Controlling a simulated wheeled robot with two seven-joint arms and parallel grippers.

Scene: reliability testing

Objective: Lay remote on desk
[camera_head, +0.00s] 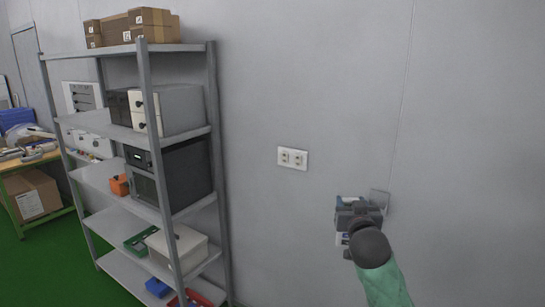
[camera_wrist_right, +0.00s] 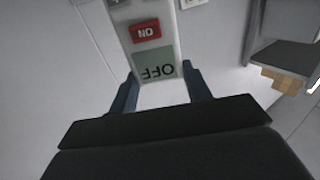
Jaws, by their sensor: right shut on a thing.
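My right gripper (camera_head: 357,222) is raised in front of the grey wall at the right of the head view. In the right wrist view its two fingers (camera_wrist_right: 160,75) are closed on the sides of a pale remote (camera_wrist_right: 156,22) with a red ON button and a grey-green OFF button. The remote's far end is cut off by the frame. In the head view the remote is mostly hidden by my gripper. A table with a yellow-green frame (camera_head: 18,164), perhaps the desk, stands at the far left, far from my right gripper. My left gripper is not in view.
A grey metal shelf (camera_head: 155,130) with boxes and bins stands between the table and my right arm. A wall socket (camera_head: 292,157) is left of my gripper. A cardboard box (camera_head: 36,194) sits under the table. Green floor (camera_head: 50,270) shows left of the shelf.

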